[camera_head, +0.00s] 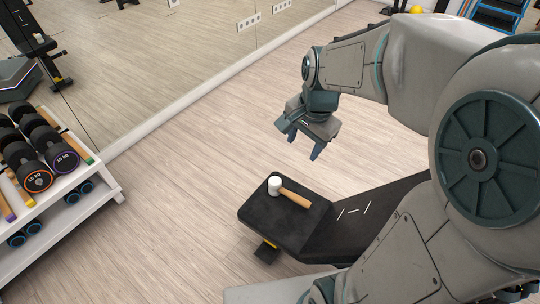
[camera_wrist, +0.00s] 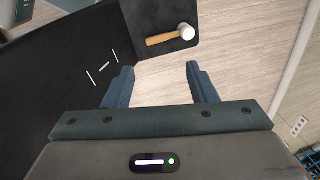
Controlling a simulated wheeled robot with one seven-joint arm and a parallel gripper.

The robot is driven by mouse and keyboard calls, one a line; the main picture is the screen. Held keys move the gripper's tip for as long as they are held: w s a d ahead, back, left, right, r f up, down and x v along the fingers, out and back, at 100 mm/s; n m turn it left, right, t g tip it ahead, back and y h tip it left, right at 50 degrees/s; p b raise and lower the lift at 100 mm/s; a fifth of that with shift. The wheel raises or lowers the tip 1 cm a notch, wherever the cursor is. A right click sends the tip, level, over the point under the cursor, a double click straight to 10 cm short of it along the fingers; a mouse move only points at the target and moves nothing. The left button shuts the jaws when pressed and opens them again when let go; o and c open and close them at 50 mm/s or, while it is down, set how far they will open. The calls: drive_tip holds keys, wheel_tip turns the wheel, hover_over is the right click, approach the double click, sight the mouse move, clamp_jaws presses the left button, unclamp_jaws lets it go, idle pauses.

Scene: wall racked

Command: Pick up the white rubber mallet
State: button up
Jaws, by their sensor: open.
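The white rubber mallet (camera_head: 285,192) lies on its side on the black padded end of a bench (camera_head: 262,221). Its white head is at the left and its wooden handle points to the lower right. In the wrist view the mallet (camera_wrist: 171,35) shows near the top, ahead of the fingers. My gripper (camera_head: 305,145) is in the air above and beyond the bench, apart from the mallet. In the wrist view the two blue fingers of my gripper (camera_wrist: 160,75) are spread wide with nothing between them.
A white rack (camera_head: 108,185) with several dumbbells (camera_head: 42,160) stands at the left. A mirrored wall (camera_head: 160,60) runs along the back. Bare wooden floor (camera_head: 180,220) lies between the rack and the bench. The longer bench pad (camera_head: 365,215) extends right, partly behind my arm.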

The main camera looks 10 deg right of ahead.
drive_tip(key=w+f+m+b, duration=0.4)
drive_tip(key=f, duration=0.3)
drive_tip(key=w+f+m+b, duration=0.4)
drive_tip(key=f, duration=0.4)
drive_tip(key=m+g+b, duration=0.2)
drive_tip(key=m+b, duration=0.5)
drive_tip(key=m, duration=0.1)
hover_over(284, 189)
wheel_tip(284, 189, down, 14)
drive_tip(key=shift+h, duration=0.4)
wheel_tip(284, 189, down, 8)
drive_tip(key=b, duration=0.3)
drive_tip(key=shift+f+b, duration=1.55)
drive_tip(key=shift+f, duration=1.65)
drive_tip(key=shift+a+r, duration=0.1)
clamp_jaws()
